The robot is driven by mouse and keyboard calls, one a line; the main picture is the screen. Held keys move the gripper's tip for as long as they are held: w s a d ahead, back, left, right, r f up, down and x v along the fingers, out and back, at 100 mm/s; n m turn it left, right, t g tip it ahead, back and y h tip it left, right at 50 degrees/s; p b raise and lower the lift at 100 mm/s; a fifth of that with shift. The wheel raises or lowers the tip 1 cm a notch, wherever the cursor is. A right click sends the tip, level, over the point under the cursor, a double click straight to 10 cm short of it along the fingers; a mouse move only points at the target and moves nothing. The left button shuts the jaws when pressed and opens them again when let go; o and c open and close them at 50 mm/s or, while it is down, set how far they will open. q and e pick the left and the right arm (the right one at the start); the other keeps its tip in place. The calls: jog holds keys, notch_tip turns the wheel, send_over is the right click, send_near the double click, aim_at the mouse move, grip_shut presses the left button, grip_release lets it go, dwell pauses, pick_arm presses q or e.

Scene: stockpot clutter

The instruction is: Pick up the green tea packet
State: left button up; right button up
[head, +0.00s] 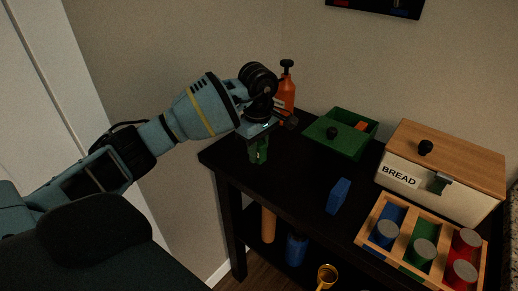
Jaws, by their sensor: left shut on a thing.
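My left arm reaches in from the left, and its gripper (259,137) points down over the left end of the dark table. The left gripper is shut on the green tea packet (258,155), which hangs just below the fingers. The packet's upper part is hidden by the gripper. I cannot tell whether its lower end touches the table top. My right gripper is not in view.
An orange bottle (287,90) stands behind the gripper. A green box (350,142) with a black-knobbed lid, a blue packet (338,196), a bread box (447,160) and a wooden tray (370,240) with cans are to the right. The table (290,170) is clear between gripper and blue packet.

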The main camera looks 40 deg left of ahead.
pick_arm(q)
jog(key=s+d+r, duration=0.1)
jog(key=s+d, duration=0.6)
jog(key=s, duration=0.4)
jog(key=shift+s+r, duration=0.15)
jog(key=shift+s, duration=0.25)
